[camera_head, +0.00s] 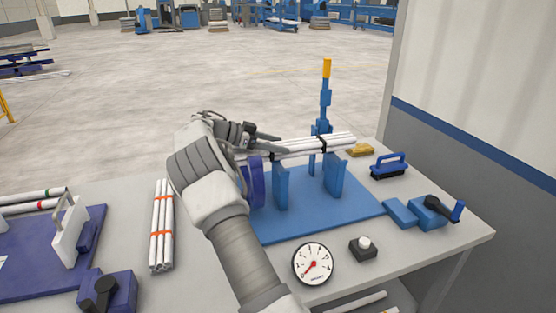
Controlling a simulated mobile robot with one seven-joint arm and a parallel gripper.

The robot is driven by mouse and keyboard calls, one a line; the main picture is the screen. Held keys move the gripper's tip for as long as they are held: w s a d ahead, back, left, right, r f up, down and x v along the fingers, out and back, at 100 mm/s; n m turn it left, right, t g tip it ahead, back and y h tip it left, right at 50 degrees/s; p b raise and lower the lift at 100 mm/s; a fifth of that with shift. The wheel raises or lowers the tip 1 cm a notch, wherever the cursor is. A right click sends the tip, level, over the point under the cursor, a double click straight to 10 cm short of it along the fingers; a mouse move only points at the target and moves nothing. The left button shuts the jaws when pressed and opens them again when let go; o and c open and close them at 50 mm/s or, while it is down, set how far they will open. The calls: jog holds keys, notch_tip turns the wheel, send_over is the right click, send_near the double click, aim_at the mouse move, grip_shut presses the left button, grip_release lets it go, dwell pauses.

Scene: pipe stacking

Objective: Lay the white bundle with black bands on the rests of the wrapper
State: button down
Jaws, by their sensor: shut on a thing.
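The white bundle with black bands (300,147) lies roughly level across the top of the blue wrapper (325,205). Its right end reaches past the wrapper's right rest (334,174), and its middle is over the left rest (281,187). I cannot tell whether it touches the rests or hangs just above them. My gripper (262,138) is shut on the bundle toward its left part. My wrist and arm hide the bundle's left end and part of the purple-blue disc (257,185) beside the left rest.
Another white bundle with orange bands (161,225) lies left of my arm. A dial gauge (314,264) and a button box (363,248) sit in front of the wrapper. A blue-handled brush (389,165) and yellow block (360,150) lie right. A tall blue post (325,105) rises behind the bundle.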

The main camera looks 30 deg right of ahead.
aim_at(276, 157)
jog(key=shift+f, duration=2.3)
grip_release()
jog(key=shift+a, duration=0.1)
